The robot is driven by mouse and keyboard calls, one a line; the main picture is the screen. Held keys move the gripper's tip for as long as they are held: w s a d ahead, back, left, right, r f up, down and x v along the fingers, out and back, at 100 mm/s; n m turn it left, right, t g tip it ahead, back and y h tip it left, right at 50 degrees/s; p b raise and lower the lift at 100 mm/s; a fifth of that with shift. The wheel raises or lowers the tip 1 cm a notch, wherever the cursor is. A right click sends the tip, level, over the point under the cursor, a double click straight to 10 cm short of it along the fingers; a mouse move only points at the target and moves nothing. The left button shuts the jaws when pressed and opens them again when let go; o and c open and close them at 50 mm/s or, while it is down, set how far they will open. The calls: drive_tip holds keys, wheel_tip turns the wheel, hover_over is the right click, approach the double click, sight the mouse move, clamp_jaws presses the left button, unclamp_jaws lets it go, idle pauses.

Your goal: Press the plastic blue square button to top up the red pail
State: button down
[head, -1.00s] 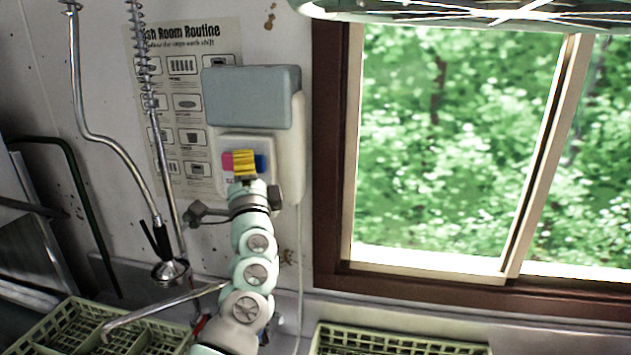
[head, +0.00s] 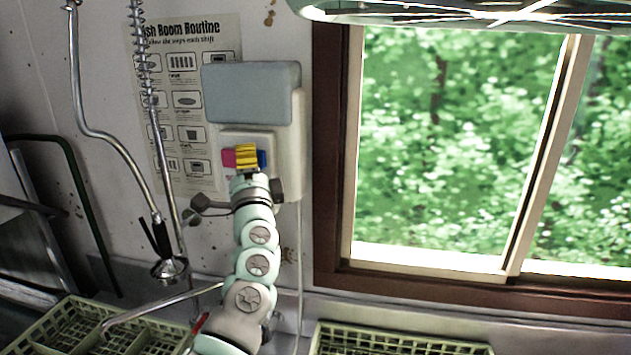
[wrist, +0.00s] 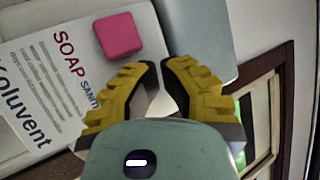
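The blue button (head: 262,159) shows as a small strip just right of my gripper on the wall dispenser's pale front panel. The red pail is not clearly in view; a small red patch low beside my arm is too small to tell. My gripper (head: 246,157), with yellow ridged fingers, is in front of the panel between the pink and blue buttons. In the wrist view its fingertips (wrist: 163,66) are close together with nothing held, and the blue button is hidden there. I cannot tell whether the fingers touch the panel.
The pink button (wrist: 118,35) is left of the fingers, above the SOAP label. The dispenser's grey cover (head: 252,94) is above. A spray nozzle (head: 170,270) hangs at left. Green racks (head: 400,340) are below, and a brown-framed window (head: 329,200) is on the right.

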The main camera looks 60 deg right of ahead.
drive_tip(key=shift+w+d, duration=0.1)
drive_tip(key=shift+d, duration=0.15)
idle(0.6)
drive_tip(key=shift+s+a, duration=0.25)
drive_tip(key=shift+a, duration=0.3)
drive_tip(key=shift+s+a, duration=0.2)
drive_tip(key=shift+a, duration=0.35)
drive_tip(key=shift+a+p, duration=0.1)
drive_tip(key=shift+p, duration=0.2)
drive_tip(key=shift+s+a+p, duration=0.15)
drive_tip(key=shift+s+a, duration=0.15)
drive_tip(key=shift+a, duration=0.45)
drive_tip(key=shift+s+a+p, duration=0.2)
drive_tip(key=shift+s+a, duration=0.1)
drive_tip(key=shift+a, duration=0.45)
drive_tip(key=shift+s+a+p, duration=0.15)
drive_tip(key=shift+s+a, duration=0.15)
drive_tip(key=shift+a, duration=0.45)
